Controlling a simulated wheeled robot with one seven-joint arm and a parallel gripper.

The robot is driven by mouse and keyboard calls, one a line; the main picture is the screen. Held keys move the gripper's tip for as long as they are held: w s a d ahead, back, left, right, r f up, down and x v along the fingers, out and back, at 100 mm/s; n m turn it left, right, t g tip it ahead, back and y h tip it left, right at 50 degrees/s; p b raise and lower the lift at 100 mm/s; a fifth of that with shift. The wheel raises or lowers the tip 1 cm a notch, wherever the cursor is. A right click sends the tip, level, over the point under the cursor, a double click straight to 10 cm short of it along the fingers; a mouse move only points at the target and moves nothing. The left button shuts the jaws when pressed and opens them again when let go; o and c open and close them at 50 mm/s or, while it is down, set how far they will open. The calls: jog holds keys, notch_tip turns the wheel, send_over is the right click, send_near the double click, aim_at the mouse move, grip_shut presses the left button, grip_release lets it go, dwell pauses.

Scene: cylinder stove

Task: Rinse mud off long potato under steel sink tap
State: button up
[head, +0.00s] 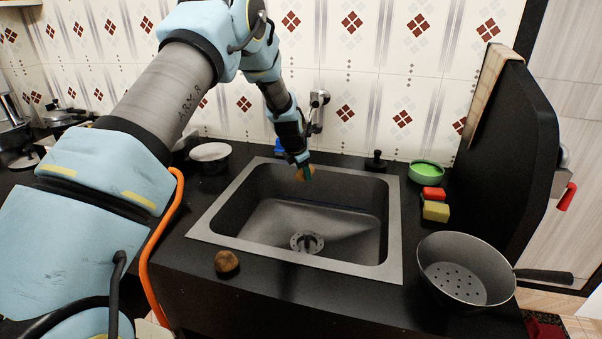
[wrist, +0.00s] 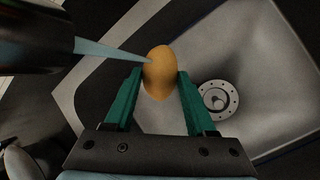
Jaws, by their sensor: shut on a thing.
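The long potato (wrist: 159,72) is held between the two green fingers of my gripper (wrist: 158,88) in the wrist view. Its visible side is yellow-orange and looks clean. A stream of water (wrist: 110,54) from the dark tap spout (wrist: 35,35) reaches the potato's upper left. In the head view my gripper (head: 303,172) is over the back of the steel sink (head: 215,221), and a bit of the potato (head: 299,175) shows there. The tap (head: 318,108) is on the tiled wall, partly behind my arm. The potato's far side is hidden.
A brown round potato (head: 227,262) lies on the black counter in front of the sink. A colander (head: 465,270) stands at right. A green bowl (head: 426,174), red sponge (head: 433,194) and yellow sponge (head: 436,211) are right of the sink. A white-topped pot (head: 210,155) stands behind left.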

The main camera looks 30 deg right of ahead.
jog(key=shift+a, duration=0.1)
jog(key=s+a, duration=0.5)
jog(key=shift+s+a, duration=0.15)
jog(key=shift+a, duration=0.25)
dwell(0.3)
jog(key=shift+r, duration=0.1)
dwell(1.1)
jog(key=s+a+r+p, duration=0.1)
jog(key=s+a+r, duration=0.2)
jog(key=r, duration=0.1)
jog(key=shift+s+a, duration=0.2)
jog(key=shift+a, duration=0.15)
jog(key=shift+f, duration=0.1)
dwell(0.6)
